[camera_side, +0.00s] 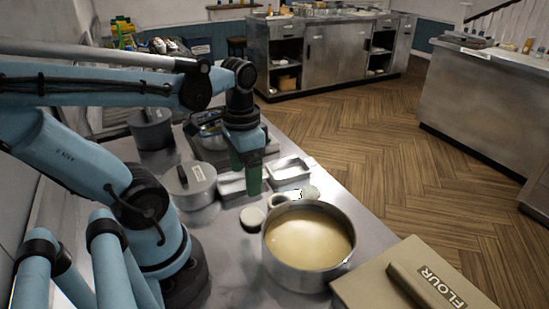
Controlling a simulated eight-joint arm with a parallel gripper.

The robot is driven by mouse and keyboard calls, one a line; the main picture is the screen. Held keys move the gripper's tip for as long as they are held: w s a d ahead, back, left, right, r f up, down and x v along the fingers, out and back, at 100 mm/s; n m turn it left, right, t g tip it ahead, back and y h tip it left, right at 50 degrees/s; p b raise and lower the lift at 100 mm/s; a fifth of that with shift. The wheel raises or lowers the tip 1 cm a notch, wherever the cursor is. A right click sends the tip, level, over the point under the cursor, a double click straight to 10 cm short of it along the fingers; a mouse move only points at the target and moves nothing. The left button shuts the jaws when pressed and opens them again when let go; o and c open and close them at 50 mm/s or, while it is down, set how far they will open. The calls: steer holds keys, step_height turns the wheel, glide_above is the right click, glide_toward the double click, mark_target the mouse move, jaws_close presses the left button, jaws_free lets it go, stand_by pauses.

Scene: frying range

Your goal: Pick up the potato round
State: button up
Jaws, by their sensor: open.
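Small pale round pieces lie on the metal counter beside the large pot. One pale disc (252,218) lies at the pot's left, another round piece (278,201) sits behind the pot, and a further pale one (311,192) is to the right of that. I cannot tell for sure which is the potato round. My gripper (246,178) points down with green fingers, over the small metal trays and behind the pale pieces. It is open, with nothing seen between the fingers. The near finger hides part of a tray.
The large pot (350,262) holds yellowish liquid. A flour box (375,287) stands at the front right. Metal trays (304,178) sit behind the pale pieces. A lidded pot (190,190) and a darker pot (150,133) stand left. Bare counter (232,268) lies left of the large pot.

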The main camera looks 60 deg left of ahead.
glide_above(253, 215)
steer(key=s, duration=0.1)
steer(key=shift+f, duration=3.05)
steer(key=shift+w+f, duration=0.25)
steer(key=shift+f, duration=0.55)
steer(key=shift+w+f, duration=0.25)
steer(key=shift+f, duration=1.55)
steer(key=c, duration=0.6)
steer(key=shift+r, duration=0.15)
